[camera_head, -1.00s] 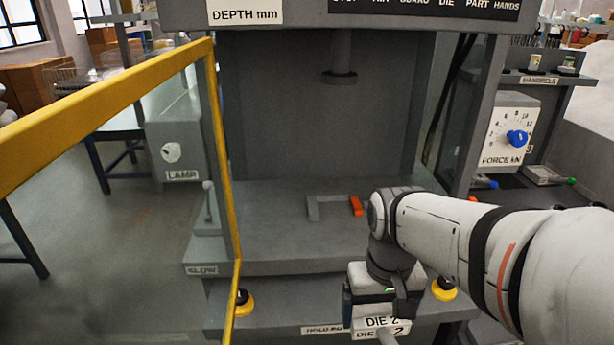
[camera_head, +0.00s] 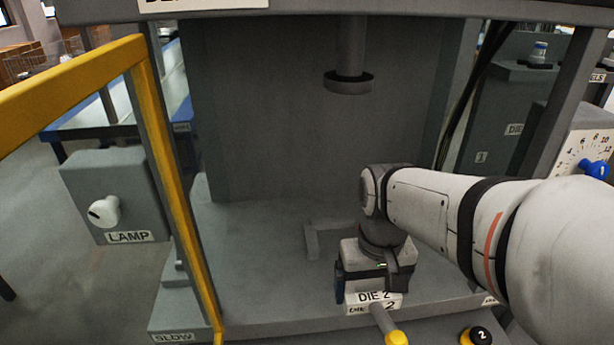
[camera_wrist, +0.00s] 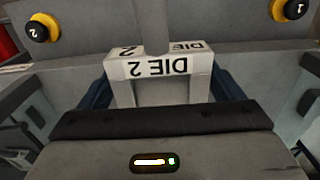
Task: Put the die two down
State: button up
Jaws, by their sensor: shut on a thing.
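A grey bracket-shaped locator (camera_head: 322,235) lies on the press bed (camera_head: 245,255) behind the gripper, partly hidden by my arm. I cannot tell whether the die touches the bed.
The press ram (camera_head: 348,82) hangs above the bed. A yellow-framed guard (camera_head: 160,150) stands at left, beside the lamp box (camera_head: 115,195). A yellow-and-black button marked 2 (camera_head: 476,337) is at lower right. The left part of the bed is clear.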

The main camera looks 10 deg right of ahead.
jog(key=shift+w, duration=0.1)
dwell(0.3)
jog(key=w+p, duration=0.2)
jog(key=w, duration=1.7)
jog(key=f, duration=0.6)
jog(key=shift+w, duration=0.2)
jog(key=shift+w+f, duration=0.2)
jog(key=shift+f, duration=0.25)
jog(key=shift+f+b, duration=0.3)
jog(key=shift+f, duration=0.1)
jog(key=shift+s, duration=0.1)
